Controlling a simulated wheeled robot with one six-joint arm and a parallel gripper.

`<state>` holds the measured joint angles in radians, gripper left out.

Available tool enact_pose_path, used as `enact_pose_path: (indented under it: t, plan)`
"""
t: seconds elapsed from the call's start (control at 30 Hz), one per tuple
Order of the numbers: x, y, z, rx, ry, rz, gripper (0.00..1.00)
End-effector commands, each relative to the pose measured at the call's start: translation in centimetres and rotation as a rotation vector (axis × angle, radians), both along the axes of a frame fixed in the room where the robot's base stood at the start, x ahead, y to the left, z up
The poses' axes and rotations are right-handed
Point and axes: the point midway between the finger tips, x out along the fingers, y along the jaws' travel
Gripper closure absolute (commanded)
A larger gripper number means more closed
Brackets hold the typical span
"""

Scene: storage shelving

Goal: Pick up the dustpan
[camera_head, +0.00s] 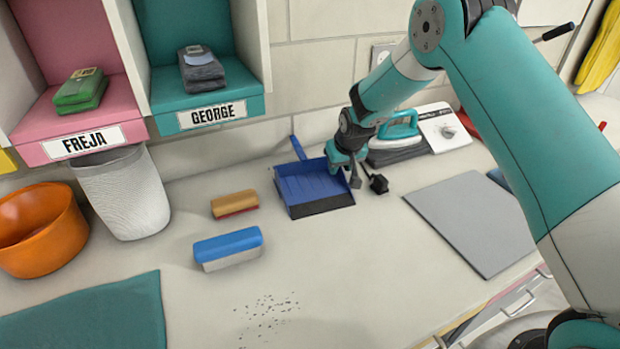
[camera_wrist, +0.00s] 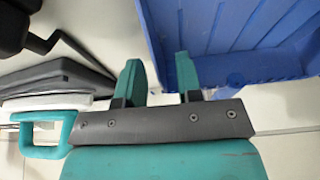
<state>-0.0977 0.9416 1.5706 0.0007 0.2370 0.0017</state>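The blue dustpan (camera_head: 308,184) lies on the counter. Its handle (camera_head: 298,148) points to the back wall and its dark front lip faces the front. My gripper (camera_head: 346,172) is low at the dustpan's right side, pointing down. In the wrist view the dustpan (camera_wrist: 235,30) fills the upper right. My two teal fingers (camera_wrist: 158,82) stand apart there, the right one over the dustpan and the left one beside its side edge. The side wall appears to lie between them; I cannot tell whether either finger touches it.
An iron (camera_head: 398,132) stands right of my gripper, with a dark plug (camera_head: 378,184) close by. A grey board (camera_head: 475,220) lies farther right. A yellow-brown block (camera_head: 235,204) and a blue-and-white brush (camera_head: 228,248) lie left. Crumbs (camera_head: 268,310) dot the clear front counter.

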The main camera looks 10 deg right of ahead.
Motion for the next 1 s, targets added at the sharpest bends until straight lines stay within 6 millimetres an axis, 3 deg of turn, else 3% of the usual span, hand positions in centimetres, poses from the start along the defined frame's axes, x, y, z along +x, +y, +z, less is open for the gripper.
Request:
enact_pose_path:
  t: [0.17, 0.3, 0.87, 1.0]
  plan:
    - [0.0, 0.0, 0.0, 0.0, -0.001, 0.0, 0.67]
    - [0.0, 0.0, 0.0, 0.0, -0.001, 0.0, 0.99]
    - [-0.2, -0.1, 0.5, 0.0, -0.004, 0.0, 1.0]
    - [-0.3, -0.1, 2.4, 0.001, -0.007, 0.0, 1.0]
